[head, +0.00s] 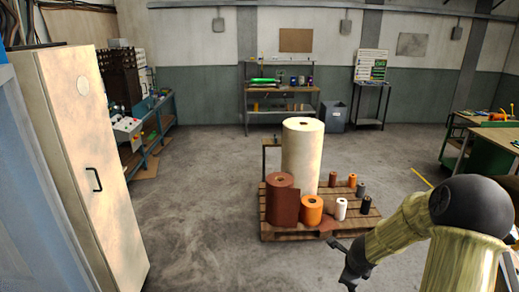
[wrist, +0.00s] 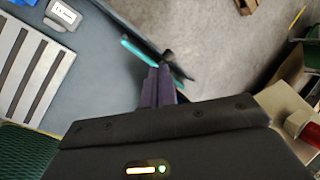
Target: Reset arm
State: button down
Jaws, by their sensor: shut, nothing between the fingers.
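My gripper (wrist: 160,70) shows in the wrist view with its two dark purple fingers together, shut and empty. The fingertips are over the edge of a grey surface (wrist: 105,75), by a teal rod-like thing (wrist: 138,53) and a black piece (wrist: 170,58); I cannot tell whether they touch. In the head view my arm reaches in from the lower right, bent at a black joint. Its dark wrist end hangs low in front of the pallet, and the fingers are hard to make out there.
A wooden pallet (head: 285,236) holds a tall cream roll (head: 302,155), a brown roll (head: 282,198), an orange roll (head: 311,209) and several small spools. A cream cabinet (head: 85,165) stands at left, green benches (head: 490,150) at right. Floor (head: 205,215) between cabinet and pallet is clear.

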jog(key=s+a+r+n+y+b, duration=0.1)
jog(key=s+a+r+n, duration=0.15)
jog(key=a+n, duration=0.3)
jog(key=s+a+r+n+y+b, duration=0.1)
jog(key=s+a+r+n, duration=0.2)
jog(key=n, duration=0.4)
jog(key=s+a+n+g+h+b, duration=0.1)
jog(key=s+a+n+g+b, duration=0.1)
jog(key=s+n, duration=1)
jog(key=shift+s+a+f, duration=0.15)
jog(key=shift+s+a, duration=0.6)
jog(key=shift+s, duration=0.1)
